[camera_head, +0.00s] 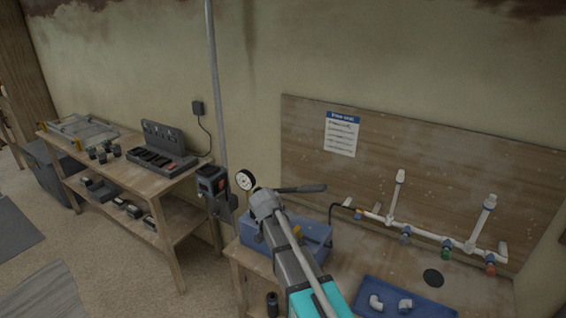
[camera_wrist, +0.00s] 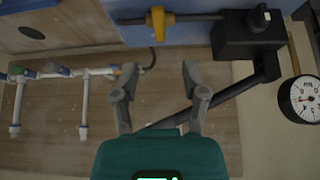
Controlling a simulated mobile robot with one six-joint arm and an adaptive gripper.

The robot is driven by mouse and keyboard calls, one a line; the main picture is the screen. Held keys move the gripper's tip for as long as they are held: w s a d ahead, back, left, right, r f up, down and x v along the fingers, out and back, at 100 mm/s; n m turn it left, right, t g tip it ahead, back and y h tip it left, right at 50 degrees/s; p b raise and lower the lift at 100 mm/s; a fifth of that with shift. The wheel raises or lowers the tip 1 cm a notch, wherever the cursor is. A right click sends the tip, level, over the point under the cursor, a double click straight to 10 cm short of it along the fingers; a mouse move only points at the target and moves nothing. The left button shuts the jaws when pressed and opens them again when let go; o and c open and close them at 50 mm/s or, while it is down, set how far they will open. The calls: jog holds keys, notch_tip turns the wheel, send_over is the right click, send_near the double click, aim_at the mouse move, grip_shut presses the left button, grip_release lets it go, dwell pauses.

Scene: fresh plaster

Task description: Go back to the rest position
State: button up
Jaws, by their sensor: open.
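My gripper (camera_wrist: 158,72) is open in the wrist view, its two grey fingers spread in front of its teal body. Nothing is clearly held between them. A black lever (camera_wrist: 232,92) runs behind the right finger and the space between the fingers; I cannot tell whether it touches. In the head view my arm reaches up from the bottom middle, over the front of the blue pump box (camera_head: 318,235) on the workbench. The fingers are not clearly distinguishable there.
A round gauge (camera_head: 245,180) and the lever (camera_head: 302,188) stand close around my arm's end. White pipework (camera_head: 420,232) is on the right, above a blue tray (camera_head: 395,300) with white fittings. A wooden shelf bench (camera_head: 178,186) stands left, with open floor before it.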

jog(key=s+d+f+n+g+y+b, duration=0.1)
jog(key=s+d+f+n, duration=0.1)
jog(key=s, duration=0.5)
jog(key=s+d+f+n+g+y+b, duration=0.1)
jog(key=s+d+f+n+g+b, duration=0.1)
jog(key=s+d, duration=0.3)
jog(key=s+d+f+n+g+y+b, duration=0.1)
jog(key=s+d+f+n+g+b, duration=0.1)
jog(key=s, duration=0.8)
notch_tip(320, 180, down, 2)
jog(key=shift+s+d+n+y, duration=0.4)
jog(key=shift+d+n, duration=0.3)
jog(key=shift+d, duration=0.25)
